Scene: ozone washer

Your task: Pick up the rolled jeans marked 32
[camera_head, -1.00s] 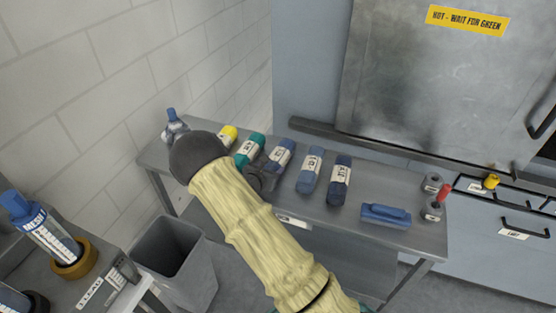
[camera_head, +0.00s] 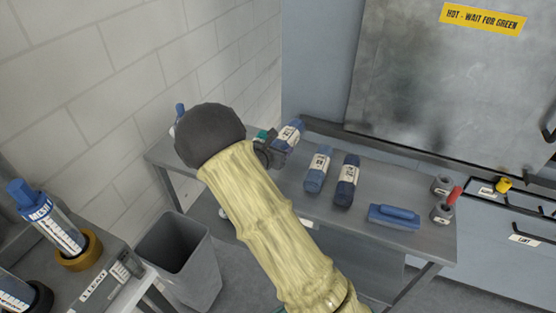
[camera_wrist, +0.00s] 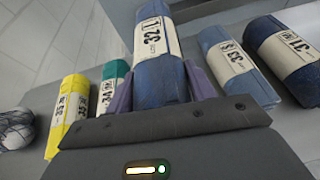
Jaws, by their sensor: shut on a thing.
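The rolled jeans marked 32 (camera_wrist: 163,80) are a dark blue roll with a white paper band, between the two purple fingers of my gripper (camera_wrist: 160,88) in the wrist view. My gripper is shut on the roll's near end. In the head view the jeans (camera_head: 289,134) show beside my dark wrist, tilted and apparently above the table. My arm hides most of my gripper (camera_head: 268,151) there.
On the grey table (camera_head: 290,201) are the rolls marked 33 (camera_wrist: 236,64) and 31 (camera_wrist: 287,58). A teal roll marked 34 (camera_wrist: 110,88) and a yellow roll (camera_wrist: 68,112) lie left. A blue brush-like block (camera_head: 394,215) lies right. A bin (camera_head: 180,258) stands below.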

